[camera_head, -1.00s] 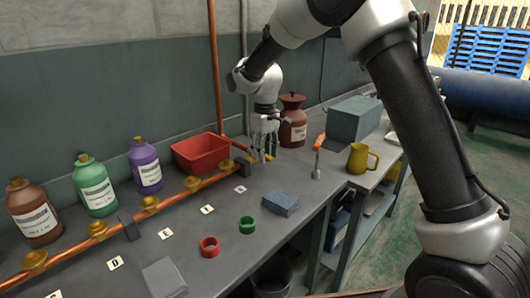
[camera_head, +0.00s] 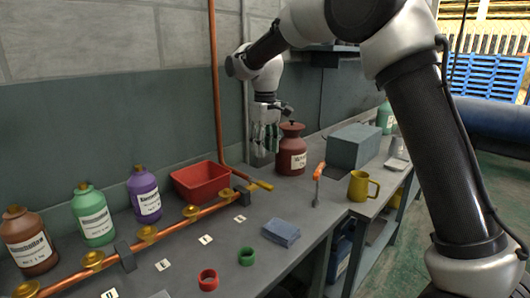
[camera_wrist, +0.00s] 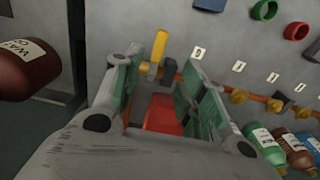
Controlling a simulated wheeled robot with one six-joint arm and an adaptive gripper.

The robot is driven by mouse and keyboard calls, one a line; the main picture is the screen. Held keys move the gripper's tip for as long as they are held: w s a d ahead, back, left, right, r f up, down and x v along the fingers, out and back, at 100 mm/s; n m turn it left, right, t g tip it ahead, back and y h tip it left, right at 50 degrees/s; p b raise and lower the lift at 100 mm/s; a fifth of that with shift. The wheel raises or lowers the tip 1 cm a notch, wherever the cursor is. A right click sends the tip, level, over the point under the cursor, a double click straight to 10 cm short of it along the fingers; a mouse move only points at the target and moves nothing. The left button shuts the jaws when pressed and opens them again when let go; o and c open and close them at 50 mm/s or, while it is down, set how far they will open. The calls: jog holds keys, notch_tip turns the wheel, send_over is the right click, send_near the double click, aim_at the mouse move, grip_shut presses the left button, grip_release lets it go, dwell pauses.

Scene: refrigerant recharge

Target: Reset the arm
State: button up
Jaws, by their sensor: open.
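My gripper (camera_head: 266,150) hangs over the back of the bench, left of the dark red canister (camera_head: 291,150) and behind the yellow-handled end of the copper pipe. In the wrist view my gripper (camera_wrist: 158,100) has its two fingers wide apart with nothing held between them. Between the fingers, farther off, show the yellow valve handle (camera_wrist: 159,46) and part of the red bin (camera_wrist: 163,115). My arm arches in from the right side of the head view.
The red bin (camera_head: 201,181), copper pipe (camera_head: 170,226) and purple (camera_head: 144,194), green (camera_head: 94,216) and brown (camera_head: 28,242) bottles line the wall side. A red ring (camera_head: 208,280), green ring (camera_head: 246,256), blue pad (camera_head: 281,232), orange-handled tool (camera_head: 318,180) and yellow mug (camera_head: 360,186) stand nearer.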

jog(key=s+d+r+m+t, duration=0.2)
jog(key=s+d+m, duration=0.2)
jog(key=s+d, duration=1)
jog(key=s+d+r+m+t, duration=0.2)
jog(key=s+d+m, duration=0.2)
jog(key=s+d, duration=1.1)
jog(key=s, duration=0.5)
jog(key=shift+s, duration=0.2)
